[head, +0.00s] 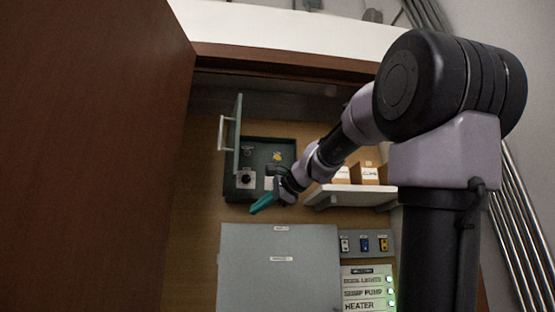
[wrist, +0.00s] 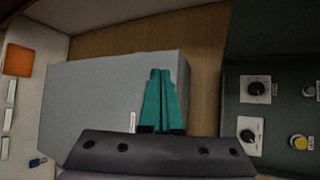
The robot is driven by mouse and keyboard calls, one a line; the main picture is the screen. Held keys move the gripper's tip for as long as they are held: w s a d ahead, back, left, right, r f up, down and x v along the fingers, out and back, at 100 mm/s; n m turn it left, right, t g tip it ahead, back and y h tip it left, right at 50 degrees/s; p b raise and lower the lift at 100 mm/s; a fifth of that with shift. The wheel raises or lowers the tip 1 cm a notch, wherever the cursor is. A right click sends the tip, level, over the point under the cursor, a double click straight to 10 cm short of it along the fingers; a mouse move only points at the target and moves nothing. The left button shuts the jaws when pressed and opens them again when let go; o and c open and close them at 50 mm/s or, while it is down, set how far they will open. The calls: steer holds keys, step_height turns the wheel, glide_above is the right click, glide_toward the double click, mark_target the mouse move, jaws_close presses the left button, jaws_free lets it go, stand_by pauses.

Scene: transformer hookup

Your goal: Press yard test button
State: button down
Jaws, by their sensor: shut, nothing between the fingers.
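The small dark green box (head: 287,146) hangs on the wooden back wall with its door open to the left. Inside it, a yellow button (head: 277,156) sits at the upper right; the wrist view also shows the yellow button (wrist: 299,142) at the far right. Its label is too small to read. My gripper (head: 257,208) has its teal fingers closed and empty. It is in front of the box's lower edge, apart from the button. In the wrist view the closed fingers (wrist: 160,73) stand in front of the grey panel. My wrist partly hides the box's lower right.
The box also holds a black knob (head: 246,178), with two knobs in the wrist view (wrist: 256,88). The open green door (head: 238,135) juts out at left. A grey cabinet (head: 275,265) is below, a white shelf (head: 352,197) at right, a large brown door (head: 90,150) at far left.

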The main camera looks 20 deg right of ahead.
mark_target(280, 156)
steer(key=w+d+r+m+t, duration=0.2)
steer(key=w+d+r+m, duration=0.1)
steer(key=r, duration=0.5)
steer(key=w+d+r+m+t, duration=0.2)
steer(key=w+d+r+m, duration=0.1)
steer(key=r, duration=0.5)
steer(key=w+d+r+m+t+y, duration=0.1)
steer(key=w+d+r+m+t, duration=0.1)
steer(key=d+r, duration=0.4)
step_height(280, 156, up, 3)
steer(key=m+t, duration=0.1)
steer(key=m, duration=0.1)
steer(key=shift+w+d+f+m, duration=0.15)
steer(key=shift+w+d+m, duration=0.15)
steer(key=shift+w+d, duration=0.1)
steer(key=shift+w+d, duration=0.4)
steer(key=shift+w, duration=1)
steer(key=shift+w+d, duration=0.4)
steer(key=shift+w, duration=1.05)
steer(key=shift+w+d, duration=0.4)
steer(key=shift+w, duration=1)
steer(key=shift+w, duration=0.1)
steer(key=shift+w+d, duration=0.1)
steer(key=shift+w, duration=0.15)
